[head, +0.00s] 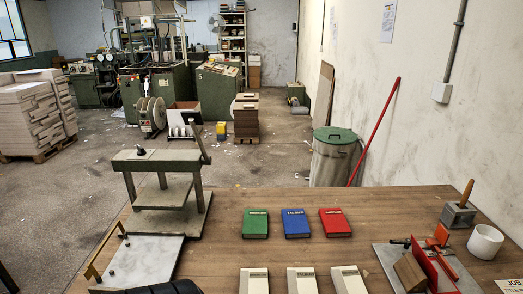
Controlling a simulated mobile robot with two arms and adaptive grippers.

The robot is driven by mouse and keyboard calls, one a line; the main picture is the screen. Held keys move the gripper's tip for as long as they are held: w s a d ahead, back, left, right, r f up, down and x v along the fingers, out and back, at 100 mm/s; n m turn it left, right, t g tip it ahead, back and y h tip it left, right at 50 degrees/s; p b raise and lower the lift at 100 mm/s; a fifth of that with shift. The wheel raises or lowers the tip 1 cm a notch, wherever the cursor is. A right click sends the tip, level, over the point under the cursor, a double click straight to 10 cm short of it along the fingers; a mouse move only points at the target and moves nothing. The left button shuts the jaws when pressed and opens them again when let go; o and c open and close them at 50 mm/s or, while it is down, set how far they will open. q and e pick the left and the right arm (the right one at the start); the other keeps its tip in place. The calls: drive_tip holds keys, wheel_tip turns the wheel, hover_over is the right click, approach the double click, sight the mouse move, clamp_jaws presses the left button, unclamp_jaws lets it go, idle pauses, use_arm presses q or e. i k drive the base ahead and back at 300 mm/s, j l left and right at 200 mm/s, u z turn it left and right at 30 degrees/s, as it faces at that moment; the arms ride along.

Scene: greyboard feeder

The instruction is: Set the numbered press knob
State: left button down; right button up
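A grey-green bench press (158,163) stands on the left part of the wooden table, with a flat top beam, legs and a lower platen. A small dark knob (141,152) sits on top of its beam, and a lever handle (203,146) rises at its right end. No numbers can be read on the knob at this size. In the background, green machines (218,95) stand on the floor; no numbered knob can be made out there. Neither gripper can be made out. A dark shape at the bottom left edge may be part of me.
Green (255,223), blue (296,223) and red (335,222) books lie mid-table, with several cream blocks in front. A pale slab (146,258) lies before the press. A red-and-orange fixture (437,262), white cup (485,241) and wooden-handled tool (459,211) stand right. A bin (335,160) stands behind.

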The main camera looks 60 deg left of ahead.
sight(141, 152)
drive_tip(key=i+u, duration=0.2)
drive_tip(key=i+l+u, duration=0.2)
drive_tip(key=i, duration=0.2)
drive_tip(key=u, duration=2.2)
